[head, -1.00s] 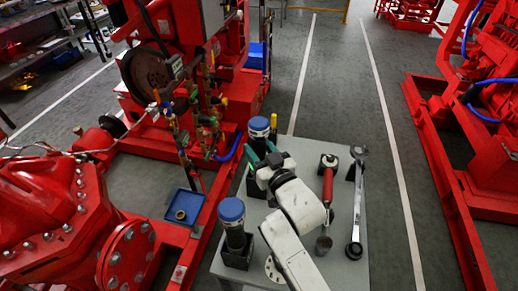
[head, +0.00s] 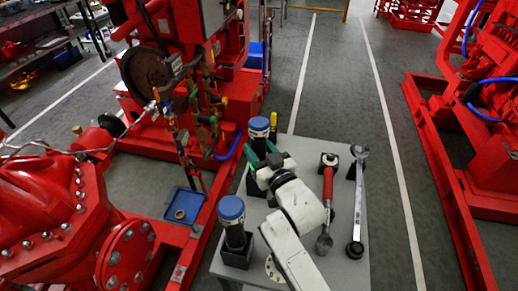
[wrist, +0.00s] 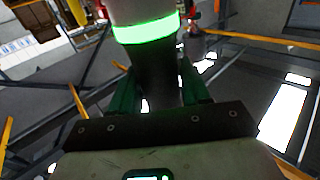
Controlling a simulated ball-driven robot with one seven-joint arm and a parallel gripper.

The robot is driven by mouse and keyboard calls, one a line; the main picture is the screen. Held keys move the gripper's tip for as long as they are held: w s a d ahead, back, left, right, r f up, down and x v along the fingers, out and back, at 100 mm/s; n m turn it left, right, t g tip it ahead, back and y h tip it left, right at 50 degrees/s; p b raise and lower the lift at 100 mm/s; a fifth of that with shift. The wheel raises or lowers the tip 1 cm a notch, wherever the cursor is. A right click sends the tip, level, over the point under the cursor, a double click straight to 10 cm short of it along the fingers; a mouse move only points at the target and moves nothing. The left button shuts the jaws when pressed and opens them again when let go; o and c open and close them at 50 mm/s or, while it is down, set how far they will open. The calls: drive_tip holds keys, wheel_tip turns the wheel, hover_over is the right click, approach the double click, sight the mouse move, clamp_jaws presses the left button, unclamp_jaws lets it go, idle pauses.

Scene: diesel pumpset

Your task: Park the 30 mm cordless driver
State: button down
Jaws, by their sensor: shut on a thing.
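My gripper (head: 262,152) has green fingers and is at the back left of the grey table, at the back blue-topped driver (head: 259,128). In the wrist view its fingers (wrist: 160,95) are shut on a dark cylindrical body with a glowing green ring (wrist: 146,32), seemingly this driver. The driver stands upright with its lower part largely hidden by my gripper. A similar blue-topped dark cylinder (head: 232,214) stands upright in a black square holder (head: 237,254) at the table's front left. I cannot read a size on either.
On the grey table (head: 342,268), a red-handled tool (head: 328,182) and a long wrench (head: 356,205) lie to the right of my arm. A red pumpset with a blue tray (head: 184,206) stands close on the left. Open floor lies to the right.

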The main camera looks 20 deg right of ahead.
drive_tip(key=shift+f+b, duration=0.55)
drive_tip(key=shift+f, duration=0.05)
drive_tip(key=c, duration=0.9)
unclamp_jaws()
drive_tip(key=o, duration=0.4)
drive_tip(key=shift+o, duration=0.2)
drive_tip(key=shift+s+f, duration=0.1)
drive_tip(key=shift+f, duration=0.05)
drive_tip(key=s+d, duration=0.1)
drive_tip(key=s, duration=0.9)
drive_tip(key=shift+s, duration=0.35)
